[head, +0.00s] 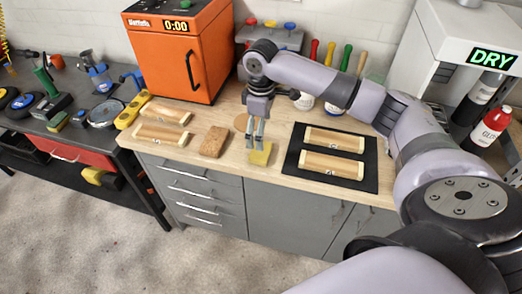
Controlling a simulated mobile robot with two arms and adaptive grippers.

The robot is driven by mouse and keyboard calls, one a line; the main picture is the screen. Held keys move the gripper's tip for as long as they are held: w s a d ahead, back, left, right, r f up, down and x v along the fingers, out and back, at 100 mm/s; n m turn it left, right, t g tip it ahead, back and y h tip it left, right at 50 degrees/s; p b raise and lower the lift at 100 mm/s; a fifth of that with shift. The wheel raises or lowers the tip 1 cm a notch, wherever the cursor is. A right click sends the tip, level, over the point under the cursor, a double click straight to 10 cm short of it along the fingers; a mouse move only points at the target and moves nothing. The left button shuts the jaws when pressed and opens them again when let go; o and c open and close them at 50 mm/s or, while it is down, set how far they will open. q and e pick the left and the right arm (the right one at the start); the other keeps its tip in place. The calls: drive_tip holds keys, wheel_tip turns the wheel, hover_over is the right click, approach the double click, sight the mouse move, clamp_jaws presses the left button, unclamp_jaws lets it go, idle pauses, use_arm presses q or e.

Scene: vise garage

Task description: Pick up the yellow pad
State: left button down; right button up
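The yellow pad (261,155) lies near the front edge of the wooden worktop (225,171), between a brown block and a black mat. My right gripper (255,146) comes in from the right and points down at the pad. Its two fingers are a little apart, with a gap between them, and their tips overlap the pad's back left part in the picture. I cannot tell if they touch it. My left gripper is not in view.
A brown block (213,141) lies left of the pad, near a round wooden disc (241,122). The black mat (291,160) with two wooden pieces (331,163) lies to the right. An orange oven (170,62) stands behind. Wooden pieces (160,134) lie at the left.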

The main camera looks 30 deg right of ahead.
sight(261, 153)
wheel_tip(261, 153, down, 3)
drive_tip(key=shift+r, duration=0.1)
wheel_tip(261, 153, down, 5)
drive_tip(key=shift+s+p, duration=0.15)
drive_tip(key=shift+p, duration=0.9)
drive_tip(key=shift+f, duration=0.25)
drive_tip(key=shift+a, duration=0.1)
drive_tip(key=shift+c, duration=0.5)
drive_tip(key=c, duration=0.9)
